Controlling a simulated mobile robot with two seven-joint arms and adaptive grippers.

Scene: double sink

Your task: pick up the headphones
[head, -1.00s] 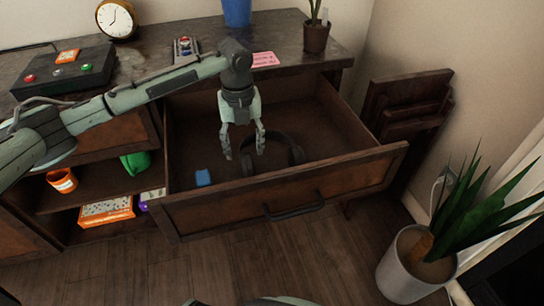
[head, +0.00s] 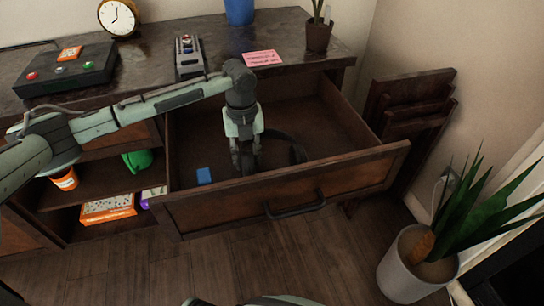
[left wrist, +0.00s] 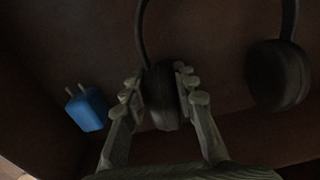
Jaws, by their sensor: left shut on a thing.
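Black headphones (head: 297,152) lie in the open wooden drawer (head: 345,125). In the left wrist view one ear cup of the headphones (left wrist: 160,95) is between the fingers of my left gripper (left wrist: 160,98), and the other ear cup is apart at the right. In the head view my left gripper (head: 247,165) reaches down into the drawer and is shut on the near ear cup, which it mostly hides. My right gripper is not in view.
A blue plug adapter (head: 204,176) lies in the drawer left of my gripper; it also shows in the left wrist view (left wrist: 88,108). The drawer front (head: 290,190) stands close in front. A potted plant (head: 410,265) stands at the lower right.

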